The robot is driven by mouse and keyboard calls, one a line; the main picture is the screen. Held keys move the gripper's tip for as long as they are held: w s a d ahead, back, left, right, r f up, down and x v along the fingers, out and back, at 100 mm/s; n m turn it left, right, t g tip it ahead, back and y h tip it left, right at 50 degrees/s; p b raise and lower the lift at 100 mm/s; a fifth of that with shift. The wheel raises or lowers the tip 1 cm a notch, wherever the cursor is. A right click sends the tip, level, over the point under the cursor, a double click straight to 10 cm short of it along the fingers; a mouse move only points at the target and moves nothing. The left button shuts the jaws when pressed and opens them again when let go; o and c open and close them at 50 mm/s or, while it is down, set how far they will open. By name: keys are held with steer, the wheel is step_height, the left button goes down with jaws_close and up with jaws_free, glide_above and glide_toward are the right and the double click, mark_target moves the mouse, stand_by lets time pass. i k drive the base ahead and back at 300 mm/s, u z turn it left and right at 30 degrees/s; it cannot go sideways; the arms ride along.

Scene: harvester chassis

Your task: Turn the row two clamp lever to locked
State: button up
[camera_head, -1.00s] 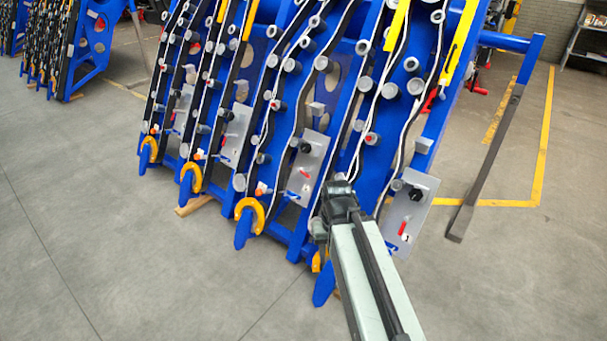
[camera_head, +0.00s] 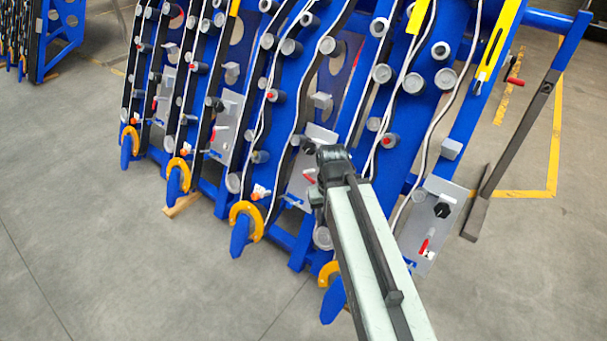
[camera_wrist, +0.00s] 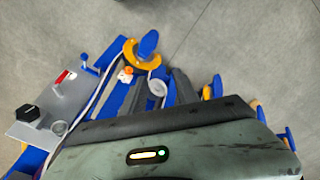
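The row two plate (camera_head: 298,190) is a grey panel on the blue chassis, second from the right. Its red clamp lever (camera_head: 309,177) shows just left of my gripper, slanting, with a black knob (camera_head: 309,147) above it. My gripper (camera_head: 328,172) overlaps the plate's right part in the head view; contact cannot be told. Its fingers are too small and dark to read. In the wrist view a grey plate (camera_wrist: 50,98) carries a red lever (camera_wrist: 62,77) and a black knob (camera_wrist: 27,114); its number is not readable. My wrist housing fills the lower part there.
The row one plate (camera_head: 432,222), with its own red lever (camera_head: 425,244), is at right. Orange hooks (camera_head: 246,218) stick out along the chassis's lower front. A dark bar (camera_head: 515,135) slants down at far right. The concrete floor in front is clear.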

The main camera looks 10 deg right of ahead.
mark_target(308, 178)
steer(key=u, duration=0.45)
steer(key=k, duration=1.35)
steer(key=u, duration=0.15)
steer(key=i, duration=1.95)
steer(key=u, duration=0.9)
